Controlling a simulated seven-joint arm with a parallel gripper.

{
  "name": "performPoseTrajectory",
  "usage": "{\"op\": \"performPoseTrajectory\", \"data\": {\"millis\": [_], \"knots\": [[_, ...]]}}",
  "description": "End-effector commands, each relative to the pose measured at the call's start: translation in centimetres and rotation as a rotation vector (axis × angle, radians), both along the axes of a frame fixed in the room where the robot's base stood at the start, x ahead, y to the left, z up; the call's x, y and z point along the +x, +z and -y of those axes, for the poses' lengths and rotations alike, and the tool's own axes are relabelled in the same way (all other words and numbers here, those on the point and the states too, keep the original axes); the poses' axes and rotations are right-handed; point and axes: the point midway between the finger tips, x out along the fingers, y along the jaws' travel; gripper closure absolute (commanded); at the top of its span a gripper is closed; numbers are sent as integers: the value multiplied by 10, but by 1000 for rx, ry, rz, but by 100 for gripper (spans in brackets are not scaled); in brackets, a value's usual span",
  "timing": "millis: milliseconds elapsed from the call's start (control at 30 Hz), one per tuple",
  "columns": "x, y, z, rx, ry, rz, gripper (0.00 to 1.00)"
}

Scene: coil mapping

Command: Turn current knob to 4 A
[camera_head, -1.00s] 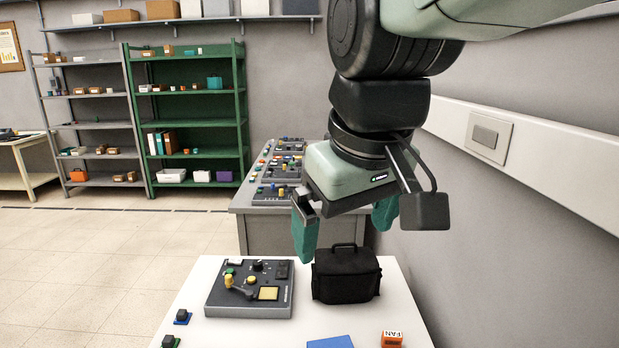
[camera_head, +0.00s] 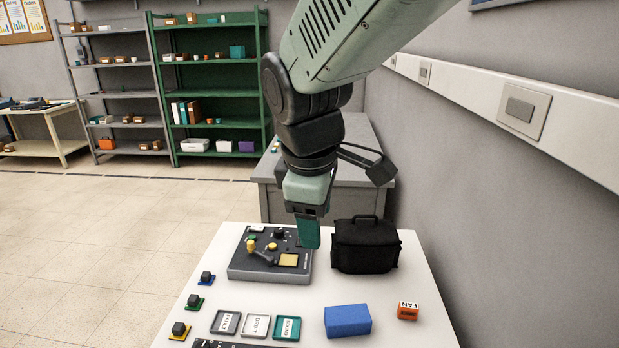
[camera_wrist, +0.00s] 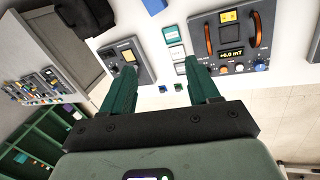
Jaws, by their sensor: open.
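A grey control panel (camera_head: 240,268) lies on the white table in the head view, with a yellow lever, a small black knob (camera_head: 279,233) and a yellow square pad. It also shows in the wrist view (camera_wrist: 144,72). A second grey device with orange handles and a "+0.0 mT" display (camera_wrist: 232,53) shows in the wrist view, with a blue knob (camera_wrist: 261,65) and other small knobs. I cannot read which knob sets current. My gripper (camera_head: 308,235) is open and empty, above the right back part of the panel; its fingers (camera_wrist: 162,78) are spread in the wrist view.
A black bag (camera_head: 365,248) stands right of the panel. A blue block (camera_head: 348,321), an orange FAN block (camera_head: 408,311) and labelled trays (camera_head: 256,325) lie nearer the front. Small dark blocks on coloured bases line the left edge. A wall bounds the right side.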

Motion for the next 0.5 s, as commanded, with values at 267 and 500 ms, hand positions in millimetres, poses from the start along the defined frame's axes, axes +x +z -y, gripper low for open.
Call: {"op": "performPoseTrajectory", "data": {"millis": [267, 500], "knots": [[30, -106, -128, -144, 759, -151, 40], [10, -198, -214, -174, 1285, -233, 40]]}}
